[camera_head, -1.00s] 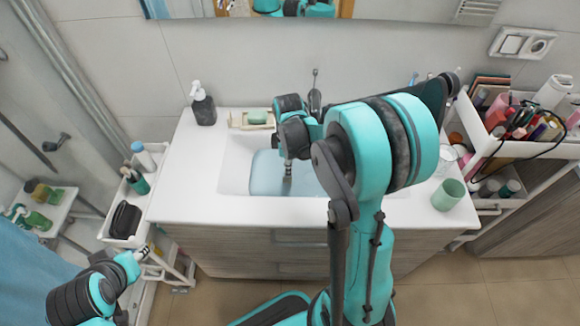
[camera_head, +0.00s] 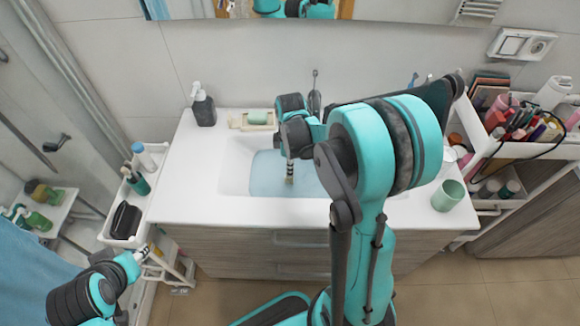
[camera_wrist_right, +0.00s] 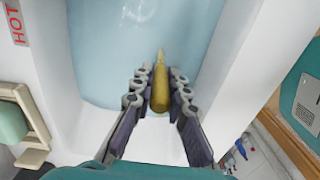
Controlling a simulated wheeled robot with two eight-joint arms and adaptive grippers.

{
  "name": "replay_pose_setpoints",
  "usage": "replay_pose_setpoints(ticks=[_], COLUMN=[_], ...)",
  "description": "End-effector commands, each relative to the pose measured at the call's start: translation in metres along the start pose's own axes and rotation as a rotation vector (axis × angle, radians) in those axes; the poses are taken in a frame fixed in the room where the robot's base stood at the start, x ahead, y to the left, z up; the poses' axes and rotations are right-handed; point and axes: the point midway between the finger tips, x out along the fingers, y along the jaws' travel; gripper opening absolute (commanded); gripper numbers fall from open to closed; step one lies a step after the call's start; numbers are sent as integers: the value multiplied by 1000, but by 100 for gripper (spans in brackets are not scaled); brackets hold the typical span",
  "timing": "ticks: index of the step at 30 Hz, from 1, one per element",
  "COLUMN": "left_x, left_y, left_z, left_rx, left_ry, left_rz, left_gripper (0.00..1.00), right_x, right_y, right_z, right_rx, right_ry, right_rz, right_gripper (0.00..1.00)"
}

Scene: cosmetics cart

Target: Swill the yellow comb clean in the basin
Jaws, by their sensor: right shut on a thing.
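My right gripper (camera_head: 289,170) points down over the basin (camera_head: 236,168), which holds pale blue water (camera_head: 265,178). In the right wrist view my right gripper (camera_wrist_right: 160,92) is shut on the yellow comb (camera_wrist_right: 160,80), held between its two rows of finger pads. The comb's far end points toward the water (camera_wrist_right: 115,40); I cannot tell whether it touches the surface. My left gripper (camera_head: 143,252) is at the lower left, away from the counter, by the white side cart; its fingers are too small to read.
A soap dish with green soap (camera_head: 257,117) and a dark pump bottle (camera_head: 203,105) stand behind the basin. A green cup (camera_head: 448,195) is at the counter's right edge. A crowded cosmetics cart (camera_head: 515,130) stands at right, a white cart (camera_head: 122,240) at left.

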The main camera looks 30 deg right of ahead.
Motion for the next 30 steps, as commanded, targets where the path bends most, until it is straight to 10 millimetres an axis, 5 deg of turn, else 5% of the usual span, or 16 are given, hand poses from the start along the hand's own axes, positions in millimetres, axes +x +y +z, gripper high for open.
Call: replay_pose_setpoints(ticks=[30], left_x=[-56], left_y=[0], left_z=[-40], left_rx=[0], left_ry=[0], left_rz=[0], left_gripper=[40], right_x=[-90], right_y=[0], right_z=[0], right_rx=[0], right_ry=[0], right_rz=[0], right_gripper=[0])
